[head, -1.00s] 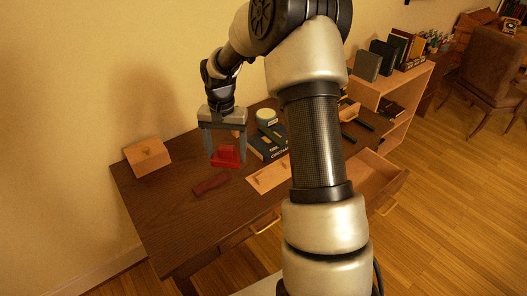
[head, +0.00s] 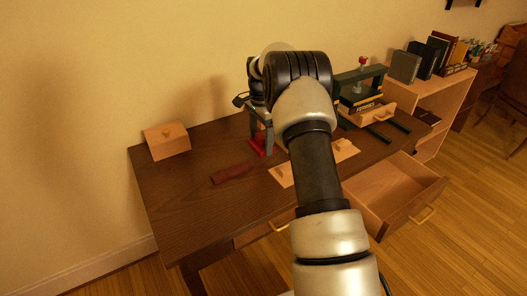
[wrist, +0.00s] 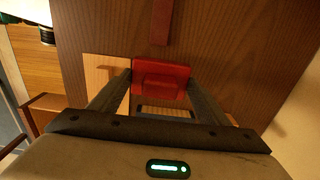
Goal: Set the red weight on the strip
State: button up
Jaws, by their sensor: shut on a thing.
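The red weight (wrist: 161,80) is between the two fingers of my gripper (wrist: 160,88), which is shut on it. In the head view, part of the red weight (head: 258,147) shows under a grey finger; my arm hides most of the gripper. I cannot tell whether the weight touches the desk. The dark red strip (head: 232,174) lies flat on the desk, in front and to the left of the weight in the head view. In the wrist view the strip (wrist: 160,22) shows at the top, apart from the weight.
A pale wooden board (head: 284,174) lies right of the strip. A green press (head: 360,88) stands at the back right. An open drawer (head: 405,205) juts out at the front.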

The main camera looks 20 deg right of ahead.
aim_at(261, 150)
jog(key=shift+f+b, duration=0.4)
jog(key=shift+f, duration=1.9)
jog(key=shift+f, duration=0.15)
jog(key=o, duration=1.8)
jog(key=shift+f, duration=0.1)
jog(key=shift+o, duration=0.2)
